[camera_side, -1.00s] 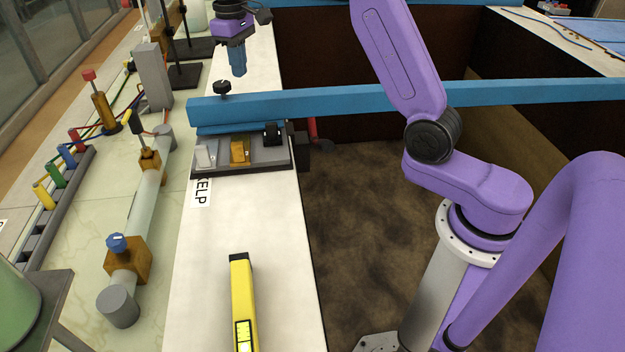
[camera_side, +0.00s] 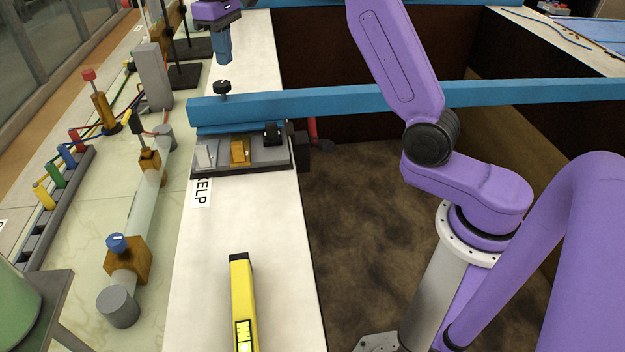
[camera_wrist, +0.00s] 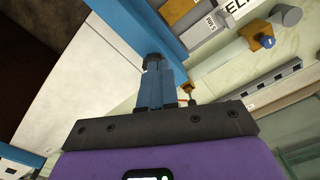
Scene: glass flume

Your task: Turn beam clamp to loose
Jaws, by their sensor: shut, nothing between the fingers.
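A black knob (camera_side: 222,87) stands on top of the blue beam (camera_side: 350,97) near its left end; I take it for the beam clamp. My gripper (camera_side: 224,61) hangs over the wall top, pointing down, with its blue fingers shut and empty just above the knob in the side view. In the wrist view the knob (camera_wrist: 152,58) shows just past the fingertips (camera_wrist: 155,72), partly hidden by them. A small gap shows between fingers and knob in the side view. The knob's setting is not readable.
Below the beam sits a panel (camera_side: 258,168) with grey, orange and black parts. A red lever (camera_side: 312,128) juts beside it. A yellow level (camera_side: 243,300) lies on the white ledge (camera_side: 285,260). Glass pipes and coloured plugs fill the left bench. A brown trough lies right of the ledge.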

